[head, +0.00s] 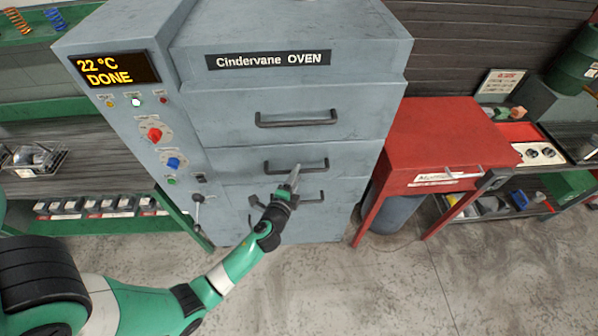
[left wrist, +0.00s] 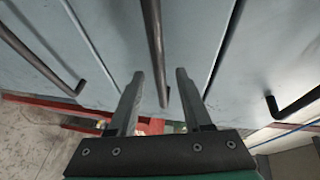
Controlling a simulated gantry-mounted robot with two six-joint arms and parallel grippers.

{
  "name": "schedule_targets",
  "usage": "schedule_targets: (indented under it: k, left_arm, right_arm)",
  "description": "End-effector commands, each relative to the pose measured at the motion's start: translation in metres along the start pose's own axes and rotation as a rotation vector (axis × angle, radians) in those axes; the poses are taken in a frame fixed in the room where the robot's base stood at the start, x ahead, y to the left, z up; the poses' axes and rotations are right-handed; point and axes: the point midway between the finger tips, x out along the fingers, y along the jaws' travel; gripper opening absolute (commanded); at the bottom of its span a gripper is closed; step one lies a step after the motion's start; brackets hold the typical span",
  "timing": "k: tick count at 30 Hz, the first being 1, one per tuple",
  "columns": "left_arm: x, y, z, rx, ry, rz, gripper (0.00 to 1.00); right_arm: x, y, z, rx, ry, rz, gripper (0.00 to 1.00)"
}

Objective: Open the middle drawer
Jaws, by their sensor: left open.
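The grey Cindervane oven (head: 290,90) has three stacked drawer fronts with dark bar handles. All three fronts look closed. The middle drawer's handle (head: 312,163) is just beyond the fingertips of my left gripper (head: 291,180), which reaches up to it from below left in the head view. In the left wrist view my left gripper (left wrist: 159,76) is open, and the middle handle (left wrist: 153,30) runs between its two fingers, with a gap visible on each side. My right gripper is out of view.
The top handle (head: 296,119) and the partly covered bottom handle (head: 313,198) lie close above and below. A red table (head: 440,140) stands right of the oven, with a grey bin (head: 390,212) under it. Knobs and a display reading DONE (head: 117,70) are at left.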

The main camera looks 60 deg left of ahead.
Motion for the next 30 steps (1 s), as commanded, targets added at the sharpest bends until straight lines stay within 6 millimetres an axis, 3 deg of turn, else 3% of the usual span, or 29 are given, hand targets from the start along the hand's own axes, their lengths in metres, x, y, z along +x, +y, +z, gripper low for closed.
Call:
schedule_targets:
  k: [6, 14, 23, 30]
  left_arm:
    - [0.027, 0.000, 0.000, 0.000, -0.001, -0.001, 0.50]
    - [0.030, 0.000, 0.000, 0.001, 0.000, 0.000, 0.50]
    - [0.029, 0.000, 0.000, 0.001, 0.000, 0.000, 0.00]
    - [0.029, 0.000, 0.000, 0.001, 0.000, 0.000, 0.00]
  right_arm:
    - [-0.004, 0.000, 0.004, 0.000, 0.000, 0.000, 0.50]
    - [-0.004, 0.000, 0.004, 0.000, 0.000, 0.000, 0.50]
    - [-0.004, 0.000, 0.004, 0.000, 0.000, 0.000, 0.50]
    - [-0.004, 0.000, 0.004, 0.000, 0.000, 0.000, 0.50]
